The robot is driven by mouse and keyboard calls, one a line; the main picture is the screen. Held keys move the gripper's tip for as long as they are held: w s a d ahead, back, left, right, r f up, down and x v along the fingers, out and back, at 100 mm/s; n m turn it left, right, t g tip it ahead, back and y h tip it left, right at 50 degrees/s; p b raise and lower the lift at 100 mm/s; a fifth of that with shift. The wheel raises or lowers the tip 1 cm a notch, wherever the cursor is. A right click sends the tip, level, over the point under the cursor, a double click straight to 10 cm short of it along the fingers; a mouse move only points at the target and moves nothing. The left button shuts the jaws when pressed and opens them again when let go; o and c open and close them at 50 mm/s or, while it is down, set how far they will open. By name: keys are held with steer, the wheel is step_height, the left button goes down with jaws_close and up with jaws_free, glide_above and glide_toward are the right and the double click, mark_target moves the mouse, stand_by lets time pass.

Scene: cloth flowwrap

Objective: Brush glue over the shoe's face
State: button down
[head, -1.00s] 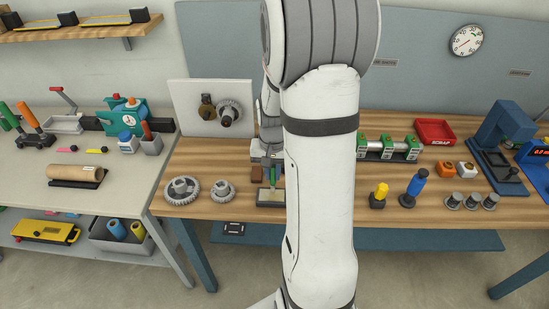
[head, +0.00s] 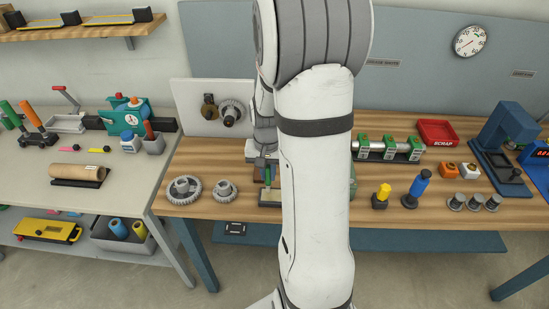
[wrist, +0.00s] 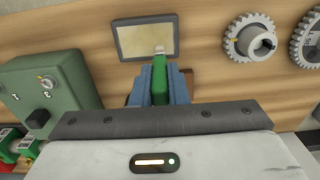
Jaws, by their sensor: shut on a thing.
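My gripper (wrist: 160,90) is shut on a green-handled brush (wrist: 160,80), held between its blue fingers. The pale bristle tip lies over the lower right part of a flat cream-faced pad with a dark frame (wrist: 135,38). I cannot tell whether the tip touches it. The pad also shows in the head view (head: 260,208), partly behind my arm, with the brush (head: 267,178) above it. I cannot tell whether this pad is the shoe or a glue tray. A brown block (wrist: 191,76) shows beside the fingers in the wrist view, mostly hidden.
Two grey gears (head: 185,190) (head: 225,191) lie left of the pad. A green box (wrist: 45,95) stands on its other side. A rack with green clamps (head: 388,150), a red scrap tray (head: 437,132) and small tools stand to the right. My arm hides the bench's middle.

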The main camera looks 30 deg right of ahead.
steer(key=r+p, duration=0.1)
steer(key=r, duration=0.1)
steer(key=r+p, duration=0.1)
steer(key=r, duration=0.1)
steer(key=shift+s+d+r, duration=0.1)
steer(key=shift+d+r, duration=0.05)
steer(key=shift+d, duration=0.05)
steer(key=shift+w+r+p, duration=0.25)
steer(key=shift+r+p, duration=0.4)
steer(key=shift+p, duration=0.15)
steer(key=shift+r+p, duration=0.9)
steer(key=shift+r, duration=0.4)
steer(key=shift+s, duration=0.1)
